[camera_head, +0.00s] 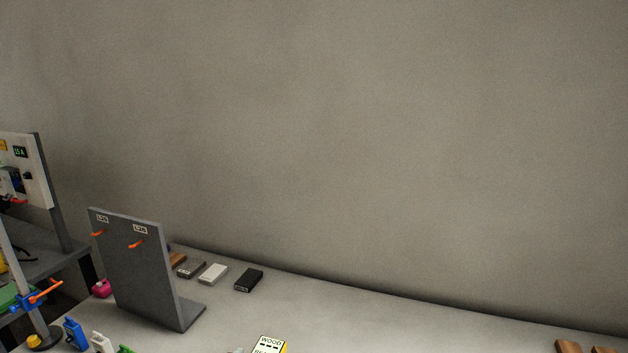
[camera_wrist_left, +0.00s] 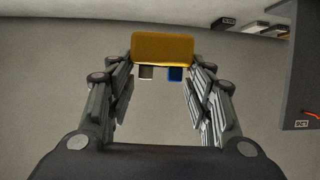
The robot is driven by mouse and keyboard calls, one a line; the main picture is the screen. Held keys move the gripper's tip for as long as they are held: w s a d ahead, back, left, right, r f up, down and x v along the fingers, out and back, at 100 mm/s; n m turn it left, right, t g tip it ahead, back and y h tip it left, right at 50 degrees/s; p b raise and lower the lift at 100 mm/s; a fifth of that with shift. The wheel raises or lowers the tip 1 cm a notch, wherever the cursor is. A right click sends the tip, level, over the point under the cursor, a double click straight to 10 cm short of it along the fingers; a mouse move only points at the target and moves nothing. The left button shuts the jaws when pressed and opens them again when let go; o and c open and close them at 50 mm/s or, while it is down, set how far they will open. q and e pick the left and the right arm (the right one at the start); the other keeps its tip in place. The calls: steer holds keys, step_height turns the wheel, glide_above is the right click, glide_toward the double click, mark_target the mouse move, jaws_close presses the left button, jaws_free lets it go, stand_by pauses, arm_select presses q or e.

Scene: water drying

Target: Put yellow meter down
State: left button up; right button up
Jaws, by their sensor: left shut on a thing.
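In the left wrist view, the yellow meter (camera_wrist_left: 165,46) sits between the fingertips of my left gripper (camera_wrist_left: 167,62), which is shut on it. My left gripper is not clearly seen there, and my right gripper is in neither view.
A dark upright panel (camera_head: 138,262) with orange pegs stands at the left of the grey table (camera_head: 350,315). Brown blocks (camera_head: 568,346) lie at far right. The table's middle is clear.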

arm_select(q)
steer(key=w+a+r+n+y, duration=0.1)
steer(key=a+r, duration=0.3)
steer(key=r, duration=0.3)
steer(key=w+a+r+n+t+y, duration=0.1)
steer(key=a+r+n+y, duration=0.1)
steer(key=a+r, duration=0.2)
step_height(320, 180, up, 3)
steer(key=shift+f+y, duration=0.1)
steer(key=shift+y, duration=0.2)
steer(key=shift+a, duration=0.1)
